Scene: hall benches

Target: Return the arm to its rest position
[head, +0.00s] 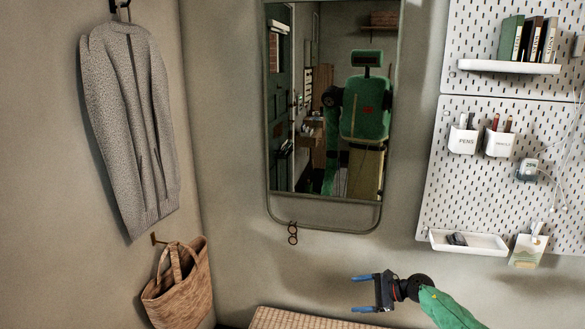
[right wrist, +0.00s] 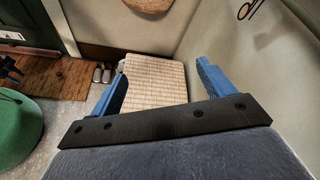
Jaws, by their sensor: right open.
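My right arm comes in at the bottom right of the head view, in a green sleeve. Its gripper (head: 362,293) has two blue fingers spread apart, pointing left, with nothing between them. In the right wrist view the same gripper (right wrist: 161,72) is open and empty above the bench with the woven top (right wrist: 158,88). The bench (head: 300,319) also shows at the bottom edge of the head view, left of and below the gripper.
A mirror (head: 328,120) on the wall reflects me. A pegboard (head: 480,205) with a white tray (head: 468,243) is above my right arm. A grey cardigan (head: 130,120) and woven bag (head: 178,285) hang left. Shoes (right wrist: 102,73) stand beside the bench.

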